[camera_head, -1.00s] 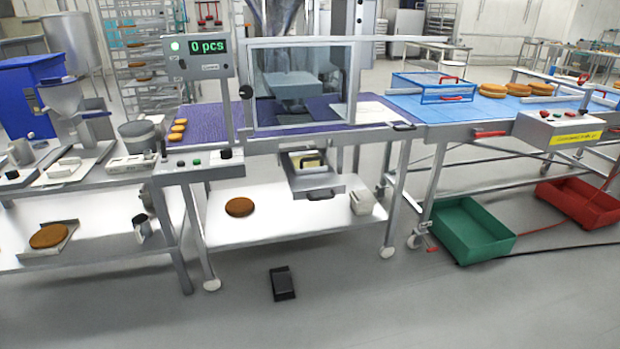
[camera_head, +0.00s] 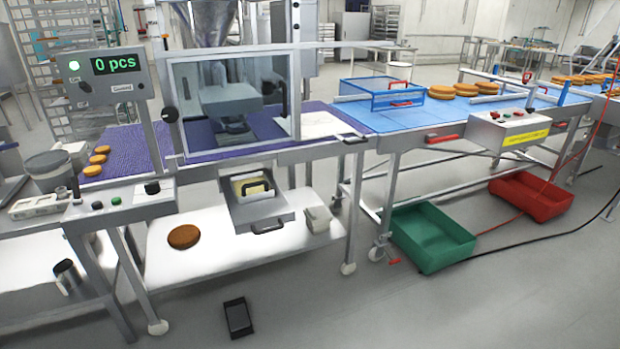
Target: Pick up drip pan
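A grey metal pan with a black front handle, which looks like the drip pan (camera_head: 258,214), sits under the middle of the machine, above the white lower shelf (camera_head: 175,268). A second black handle and a yellowish patch (camera_head: 251,186) show just above and behind it. I cannot tell whether the pan rests on the shelf or hangs from the frame. Neither of my grippers is in view.
A round brown cake (camera_head: 183,236) and a small pale block (camera_head: 317,219) lie on the shelf beside the pan. A black pedal (camera_head: 238,317) lies on the floor in front. A green crate (camera_head: 432,238) and a red crate (camera_head: 531,195) stand at the right. The front floor is mostly clear.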

